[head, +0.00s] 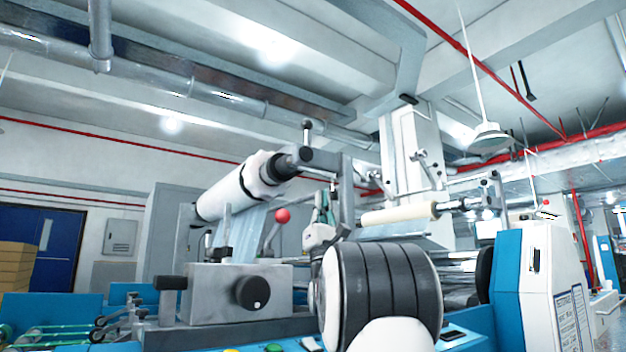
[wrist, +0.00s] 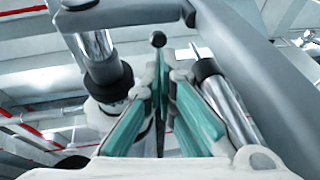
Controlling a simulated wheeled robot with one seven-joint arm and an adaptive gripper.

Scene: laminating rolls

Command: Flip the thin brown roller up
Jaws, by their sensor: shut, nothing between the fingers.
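A thin cream to light-brown roller (head: 398,214) lies nearly level in the machine, right of centre in the head view. A white sheet hangs under it. My gripper (head: 322,200) points up near the grey machine frame, left of this roller and apart from it. Its teal finger pads also show in the wrist view (wrist: 161,85), drawn close together with nothing held. A large arm part of mine covers the lower middle of the head view. I cannot make out the thin roller for sure in the wrist view.
A thick white film roll (head: 235,190) is on the left. A red ball knob (head: 282,215) stands beside my gripper. A grey box with a black knob (head: 240,293) is in front.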

